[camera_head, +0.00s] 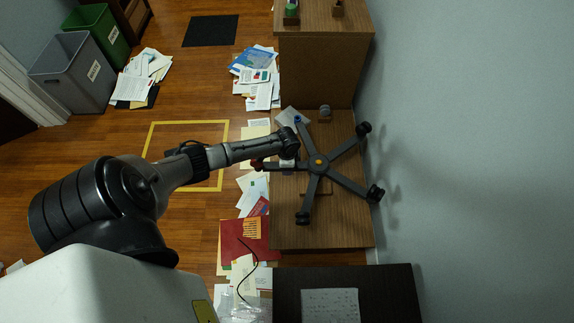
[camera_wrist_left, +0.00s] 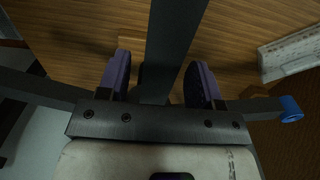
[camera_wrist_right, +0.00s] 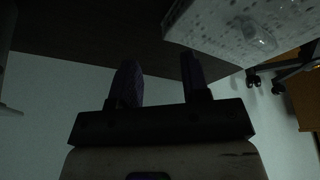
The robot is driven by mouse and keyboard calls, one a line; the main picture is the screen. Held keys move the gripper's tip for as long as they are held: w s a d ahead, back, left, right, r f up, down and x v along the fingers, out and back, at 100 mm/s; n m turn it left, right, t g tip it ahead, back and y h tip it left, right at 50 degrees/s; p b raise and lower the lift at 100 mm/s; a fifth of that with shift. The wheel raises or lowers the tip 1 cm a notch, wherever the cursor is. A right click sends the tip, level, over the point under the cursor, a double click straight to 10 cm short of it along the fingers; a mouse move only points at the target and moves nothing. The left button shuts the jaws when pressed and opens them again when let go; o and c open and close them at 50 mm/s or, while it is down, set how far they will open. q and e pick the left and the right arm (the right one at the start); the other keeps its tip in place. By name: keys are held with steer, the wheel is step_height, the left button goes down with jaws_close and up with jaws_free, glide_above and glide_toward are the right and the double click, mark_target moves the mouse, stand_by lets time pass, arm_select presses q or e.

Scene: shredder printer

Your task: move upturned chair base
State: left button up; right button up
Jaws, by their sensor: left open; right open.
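The upturned chair base (camera_head: 318,162) is a black five-armed star with an orange centre. It rests on a low wooden cabinet (camera_head: 340,235) beside the wall. Its casters are mostly black; one is blue (camera_head: 297,119) and one reddish (camera_head: 257,164). My left gripper (camera_head: 287,166) is over the arm that points left. In the left wrist view a dark arm of the base (camera_wrist_left: 172,45) passes between the two open fingers (camera_wrist_left: 158,82). The blue caster shows there at right (camera_wrist_left: 291,108). My right gripper (camera_wrist_right: 161,82) is open and empty, and outside the head view.
A yellow taped square (camera_head: 152,140) marks the floor left of the cabinet. Loose papers (camera_head: 250,190) and a red folder (camera_head: 235,240) lie between. A taller cabinet (camera_head: 315,70) stands behind, a dark table (camera_head: 390,290) in front. Bins (camera_head: 75,75) stand far left.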

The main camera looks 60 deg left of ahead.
arm_select(q)
jaws_close()
stand_by(0.7)
